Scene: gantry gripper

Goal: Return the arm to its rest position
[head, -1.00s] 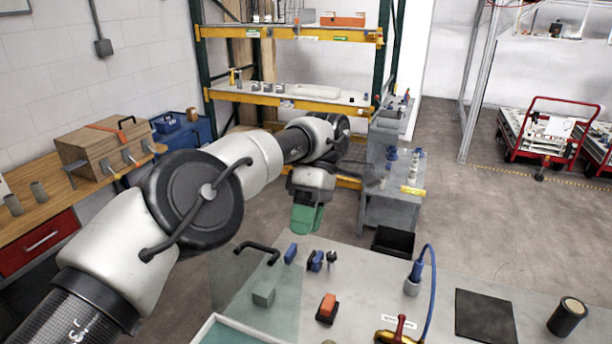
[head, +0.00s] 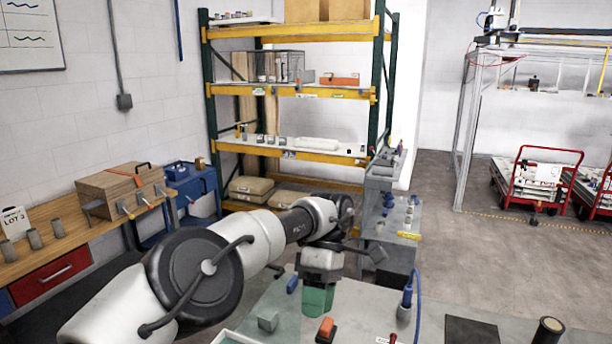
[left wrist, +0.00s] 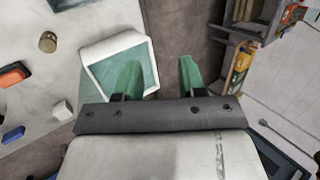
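My left arm (head: 200,275) comes in from the lower left in the head view. Its gripper (head: 318,300) has green fingers and hangs over the far part of the grey work table (head: 365,300), pointing down. In the left wrist view the two fingers of this gripper (left wrist: 158,75) stand apart with nothing between them. A white-rimmed tray with a teal floor (left wrist: 93,75) lies below, partly behind one finger. My right gripper is not in view.
On the table are a grey block (head: 268,321), an orange-topped switch (head: 326,329), a blue piece (head: 292,285) and a dark mat (head: 471,330). A grey cart (head: 392,250) stands behind. A wooden bench (head: 60,245) is left, shelving (head: 290,92) behind, open floor right.

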